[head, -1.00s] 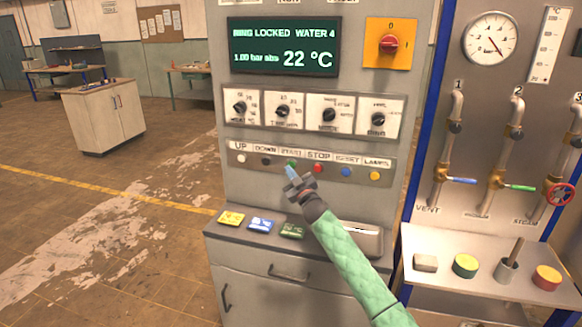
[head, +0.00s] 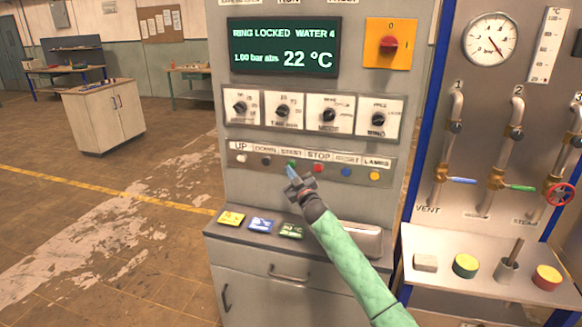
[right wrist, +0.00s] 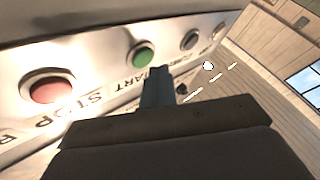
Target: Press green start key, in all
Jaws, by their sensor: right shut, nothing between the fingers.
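The green start key (head: 291,164) is in the button row of the grey control panel, under the START label. It also shows in the right wrist view (right wrist: 143,55). My right gripper (head: 291,174) is shut and empty, its fingertips just below the green key in the head view. In the right wrist view the fingertips (right wrist: 157,75) appear close to the key; I cannot tell whether they touch it. The red stop key (head: 317,168) sits right of the green one, and a dark down key (head: 265,161) left of it. My left gripper is not in view.
Four knobs sit above the keys, under a display (head: 284,47) reading "RING LOCKED WATER 4" and 22 °C. A blue key (head: 345,172) and a yellow key (head: 374,176) are further right. Coloured cards (head: 260,225) lie on the ledge below. Pipes and valves stand at right.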

